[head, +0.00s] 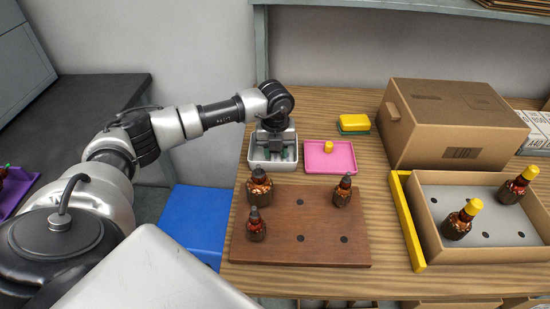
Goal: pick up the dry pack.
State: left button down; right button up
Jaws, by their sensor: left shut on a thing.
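My left gripper (274,150) points down into a small white bin (273,166) at the back left of the wooden table. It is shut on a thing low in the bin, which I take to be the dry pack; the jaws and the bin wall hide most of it. Small dark greenish pieces show inside the bin beside the fingers. My right gripper is not in view.
A brown board (310,248) with three dark bottles is in front. A closed carton (447,125), a yellow-green block (354,124) and an open box (432,234) with two yellow-capped bottles stand right.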

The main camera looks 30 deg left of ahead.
pick_arm(q)
jog(key=shift+s+f, duration=0.3)
jog(key=shift+f, duration=0.3)
jog(key=shift+w+r, duration=0.2)
jog(key=shift+r, duration=0.4)
jog(key=r, duration=0.2)
jog(key=shift+w+d+r, duration=0.15)
jog(key=shift+w+r, duration=0.1)
jog(key=shift+r, duration=0.05)
jog(key=w+d+r+b, duration=0.1)
jog(key=w+d+r, duration=0.2)
jog(key=d+r, duration=0.4)
jog(key=d, duration=0.3)
jog(key=shift+w+d, duration=0.3)
jog(key=shift+w, duration=0.1)
